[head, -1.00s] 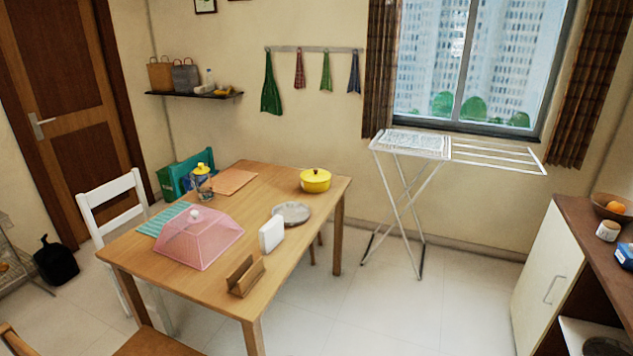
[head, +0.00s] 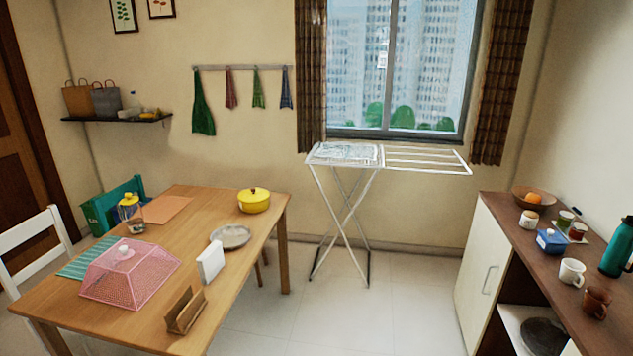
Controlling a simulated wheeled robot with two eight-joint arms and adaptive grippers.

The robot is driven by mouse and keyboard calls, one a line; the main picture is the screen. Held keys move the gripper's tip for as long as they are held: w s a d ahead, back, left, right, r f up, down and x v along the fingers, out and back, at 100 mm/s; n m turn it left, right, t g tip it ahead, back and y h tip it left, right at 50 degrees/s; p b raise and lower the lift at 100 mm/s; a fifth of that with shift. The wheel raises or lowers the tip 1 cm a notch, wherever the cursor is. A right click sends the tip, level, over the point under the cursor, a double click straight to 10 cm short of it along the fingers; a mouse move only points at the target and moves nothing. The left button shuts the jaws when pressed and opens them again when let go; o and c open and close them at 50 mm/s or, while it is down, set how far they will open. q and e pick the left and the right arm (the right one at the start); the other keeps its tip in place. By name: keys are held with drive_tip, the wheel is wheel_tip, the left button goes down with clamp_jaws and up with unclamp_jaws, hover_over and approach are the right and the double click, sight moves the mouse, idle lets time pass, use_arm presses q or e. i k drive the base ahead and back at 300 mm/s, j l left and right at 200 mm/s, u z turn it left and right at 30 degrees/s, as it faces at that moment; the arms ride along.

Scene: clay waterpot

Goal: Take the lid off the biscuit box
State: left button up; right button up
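A small blue box (head: 550,241) with a light patch on top stands on the brown top of the cabinet at the right; it may be the biscuit box, but it is too small to tell, and I cannot make out a separate lid. Neither of my grippers is in view.
Around the blue box are a white mug (head: 571,272), a brown mug (head: 596,302), a lidded jar (head: 529,219), a fruit bowl (head: 517,197) and a teal flask (head: 615,250). A wooden table (head: 215,290) stands left, a drying rack (head: 345,215) at the window. Floor between table and cabinet is clear.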

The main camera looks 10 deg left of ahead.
sight(252, 195)
drive_tip(key=i, duration=1.9)
drive_tip(key=i+u, duration=0.25)
drive_tip(key=i, duration=0.45)
drive_tip(key=i+l+u, duration=0.2)
drive_tip(key=i, duration=0.45)
